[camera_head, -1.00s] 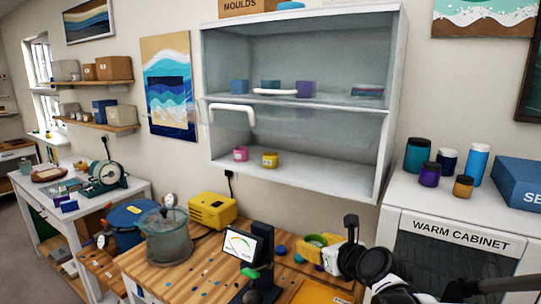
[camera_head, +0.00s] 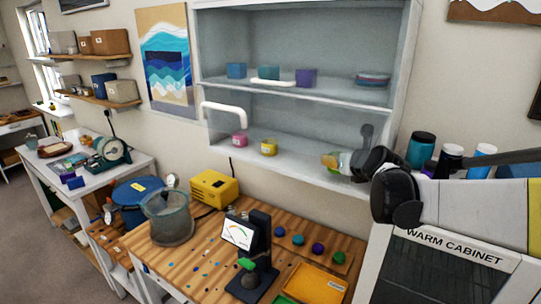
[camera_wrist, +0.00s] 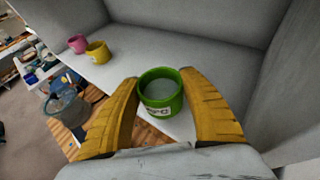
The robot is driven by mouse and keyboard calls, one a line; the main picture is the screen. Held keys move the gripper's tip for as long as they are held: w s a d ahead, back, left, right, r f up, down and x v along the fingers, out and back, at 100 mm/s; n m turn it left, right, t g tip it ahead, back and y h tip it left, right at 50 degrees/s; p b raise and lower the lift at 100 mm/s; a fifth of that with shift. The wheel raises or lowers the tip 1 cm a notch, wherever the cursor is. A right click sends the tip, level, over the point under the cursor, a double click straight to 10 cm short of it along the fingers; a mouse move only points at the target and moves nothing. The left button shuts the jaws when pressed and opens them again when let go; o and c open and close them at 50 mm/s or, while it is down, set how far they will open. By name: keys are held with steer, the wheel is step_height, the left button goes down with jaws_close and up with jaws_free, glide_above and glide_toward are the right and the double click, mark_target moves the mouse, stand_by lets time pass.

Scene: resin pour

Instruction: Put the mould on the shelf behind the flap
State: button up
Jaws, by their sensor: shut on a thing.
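My gripper (camera_wrist: 160,82) is shut on a small green mould (camera_wrist: 160,108) with a white label, held upright between the yellow fingers. In the head view my gripper (camera_head: 338,160) is at the right end of the wall cabinet's lower shelf (camera_head: 305,163), where the mould is mostly hidden. The wrist view shows the pale shelf (camera_wrist: 125,72) below and behind the mould; I cannot tell whether it touches. A clear flap with a white handle (camera_head: 235,110) shows at the cabinet front; how far it is open is unclear.
A pink pot (camera_head: 240,140) and a yellow pot (camera_head: 269,147) stand on the lower shelf at left. Free shelf room lies between them and my gripper. The cabinet's side wall (camera_wrist: 283,75) is close on the right. Jars (camera_head: 421,150) stand on the warm cabinet.

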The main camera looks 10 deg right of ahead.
steer(key=w, duration=0.6)
steer(key=shift+w+d, duration=0.15)
steer(key=shift+d, duration=0.05)
steer(key=shift+w+f, duration=0.15)
steer(key=shift+f, duration=0.1)
step_height(320, 180, down, 3)
steer(key=shift+b, duration=0.4)
steer(key=shift+r, duration=0.1)
steer(key=o, duration=1.2)
steer(key=shift+f, duration=0.2)
